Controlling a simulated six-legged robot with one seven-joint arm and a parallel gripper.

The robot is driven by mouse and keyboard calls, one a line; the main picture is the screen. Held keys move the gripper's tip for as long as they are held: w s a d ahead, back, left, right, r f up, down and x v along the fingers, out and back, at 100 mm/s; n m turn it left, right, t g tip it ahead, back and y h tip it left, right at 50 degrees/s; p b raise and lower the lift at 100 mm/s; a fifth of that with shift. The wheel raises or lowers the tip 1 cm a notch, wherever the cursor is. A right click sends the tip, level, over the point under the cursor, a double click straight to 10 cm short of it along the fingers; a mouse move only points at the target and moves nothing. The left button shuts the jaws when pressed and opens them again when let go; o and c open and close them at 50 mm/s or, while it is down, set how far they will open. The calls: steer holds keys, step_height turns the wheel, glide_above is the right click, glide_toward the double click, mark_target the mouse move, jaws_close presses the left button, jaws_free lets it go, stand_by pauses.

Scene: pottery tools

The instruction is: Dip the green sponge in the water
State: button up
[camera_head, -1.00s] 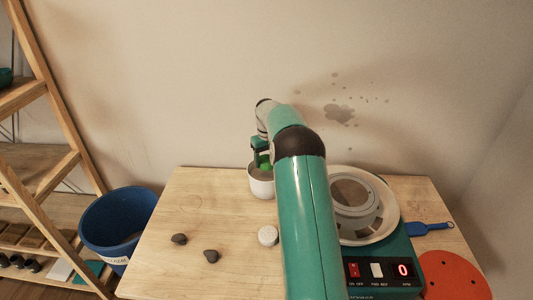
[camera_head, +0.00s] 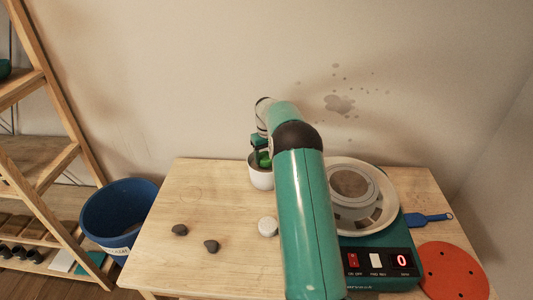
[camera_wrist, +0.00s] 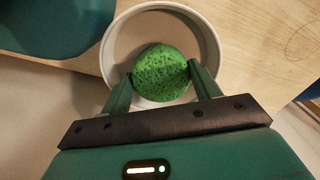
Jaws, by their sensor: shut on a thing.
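The green sponge (camera_wrist: 160,72) is round and porous. My gripper (camera_wrist: 160,76) is shut on it, one finger on each side, in the wrist view. In the head view the sponge (camera_head: 264,160) shows as a small green patch at the mouth of the white cup (camera_head: 261,181). In the wrist view the sponge lies within the outline of the cup's rim (camera_wrist: 211,42). My gripper (camera_head: 261,152) is over the cup at the table's back edge. The water surface cannot be made out, so I cannot tell whether the sponge touches it.
A pottery wheel (camera_head: 385,245) with a white basin (camera_head: 390,205) stands right of my arm. A white round piece (camera_head: 267,227) and two dark lumps (camera_head: 180,230) (camera_head: 211,246) lie on the table (camera_head: 215,195). A blue bucket (camera_head: 115,215) stands at left.

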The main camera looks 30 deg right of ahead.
mark_target(266, 157)
steer(key=shift+f, duration=2.15)
steer(key=shift+r, duration=0.1)
steer(key=shift+r, duration=5.45)
